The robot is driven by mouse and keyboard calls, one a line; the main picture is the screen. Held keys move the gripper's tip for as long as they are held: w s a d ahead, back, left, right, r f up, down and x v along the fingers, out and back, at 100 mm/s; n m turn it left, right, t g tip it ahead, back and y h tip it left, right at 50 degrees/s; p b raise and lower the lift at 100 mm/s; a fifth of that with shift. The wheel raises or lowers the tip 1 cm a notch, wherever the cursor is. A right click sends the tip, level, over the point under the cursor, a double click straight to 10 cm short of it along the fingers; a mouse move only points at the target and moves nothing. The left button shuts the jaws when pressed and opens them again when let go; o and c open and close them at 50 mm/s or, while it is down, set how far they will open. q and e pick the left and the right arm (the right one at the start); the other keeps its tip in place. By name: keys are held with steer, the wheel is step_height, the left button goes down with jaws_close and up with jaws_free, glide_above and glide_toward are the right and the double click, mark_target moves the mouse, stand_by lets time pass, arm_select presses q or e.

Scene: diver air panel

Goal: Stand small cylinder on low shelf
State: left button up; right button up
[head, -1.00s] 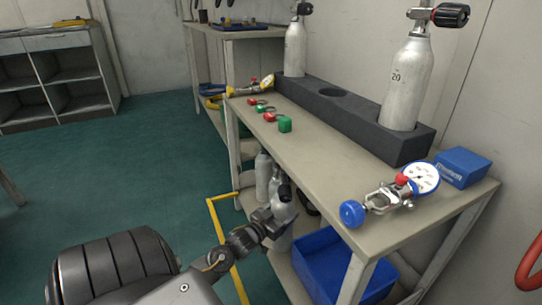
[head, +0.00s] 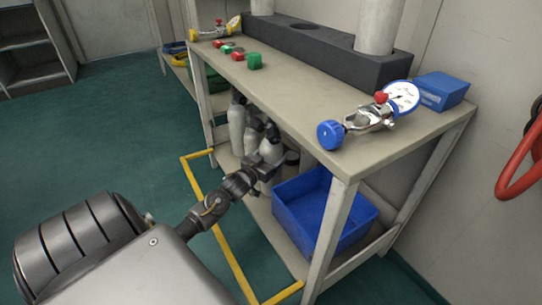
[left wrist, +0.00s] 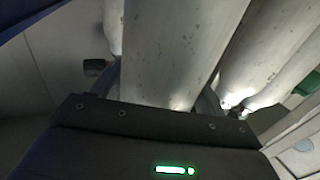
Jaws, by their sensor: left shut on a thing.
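My left gripper (head: 262,167) reaches in under the bench top and is shut on a small grey cylinder (head: 272,150) with a dark valve. The cylinder looks roughly upright above the low shelf (head: 262,210); the gripper hides its lower part, so I cannot tell whether its base touches the shelf. In the left wrist view the held cylinder (left wrist: 180,50) fills the space between the fingers, with other cylinders close on both sides. More grey cylinders (head: 237,128) stand behind and to the left on the low shelf. My right gripper is not in view.
A blue bin (head: 325,225) sits on the low shelf to the right of the gripper. A bench leg (head: 333,235) stands at the front corner. The bench top (head: 290,110) above carries a gauge assembly (head: 375,115), a blue box (head: 441,90) and a dark cylinder rack (head: 330,48).

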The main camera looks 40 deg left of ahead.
arm_select(q)
steer(key=shift+r, duration=0.3)
steer(key=o, duration=1.6)
steer(key=shift+f, duration=0.35)
steer(key=o, duration=0.4)
steer(key=shift+r, duration=0.1)
